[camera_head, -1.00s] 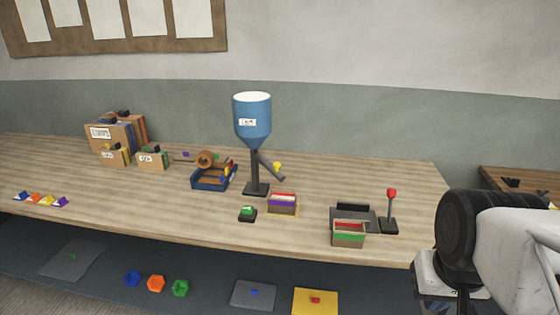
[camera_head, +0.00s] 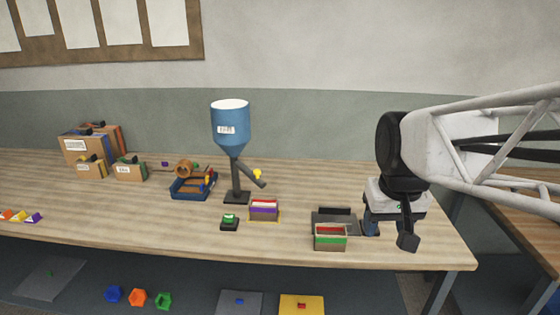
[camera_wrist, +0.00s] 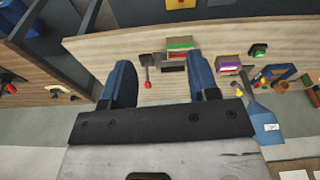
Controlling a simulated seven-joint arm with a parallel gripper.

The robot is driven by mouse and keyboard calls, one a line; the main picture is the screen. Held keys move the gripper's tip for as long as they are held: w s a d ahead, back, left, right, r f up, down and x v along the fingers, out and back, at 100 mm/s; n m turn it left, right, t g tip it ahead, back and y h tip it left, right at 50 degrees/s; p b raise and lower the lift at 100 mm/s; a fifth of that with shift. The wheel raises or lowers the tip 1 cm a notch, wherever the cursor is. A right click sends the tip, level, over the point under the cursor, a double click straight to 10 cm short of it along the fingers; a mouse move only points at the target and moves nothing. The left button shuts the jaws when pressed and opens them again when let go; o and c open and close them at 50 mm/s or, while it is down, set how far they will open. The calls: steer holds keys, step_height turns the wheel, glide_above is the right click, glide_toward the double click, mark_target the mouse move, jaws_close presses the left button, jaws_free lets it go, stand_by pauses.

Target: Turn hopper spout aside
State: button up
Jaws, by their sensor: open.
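The blue hopper (camera_head: 230,128) stands on a dark post near the middle of the bench. Its grey spout (camera_head: 250,174) slants down to the right, with a yellow knob (camera_head: 257,174) near its end. My gripper (camera_head: 388,232) is open and empty over the right part of the bench, well to the right of the hopper and apart from it. In the wrist view, my gripper (camera_wrist: 160,62) shows its two blue fingers spread wide, and the hopper (camera_wrist: 265,122) lies to their right. A red-tipped lever (camera_wrist: 147,84) shows between the fingers.
A box with red and green contents (camera_head: 330,243) and a dark tray (camera_head: 322,222) stand left of my gripper. A purple-striped box (camera_head: 264,216) and a green button (camera_head: 229,222) sit below the spout. A blue bin (camera_head: 187,190) stands left of the hopper.

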steer(key=w+a+r+n, duration=0.1)
steer(key=w+a, duration=0.2)
steer(key=w, duration=0.3)
steer(key=w+a+r, duration=0.2)
steer(key=w, duration=0.5)
steer(key=n+g, duration=0.2)
steer(key=n, duration=0.2)
glide_above(257, 171)
steer(key=f, duration=0.9)
steer(key=shift+s+d+f, duration=0.1)
steer(key=shift+s+d, duration=0.1)
steer(key=shift+d, duration=0.2)
steer(key=shift+w+a+f, duration=0.25)
steer(key=shift+w+a, duration=0.15)
steer(key=shift+a, duration=0.05)
steer(key=shift+f, duration=3.9)
steer(key=shift+c, duration=0.3)
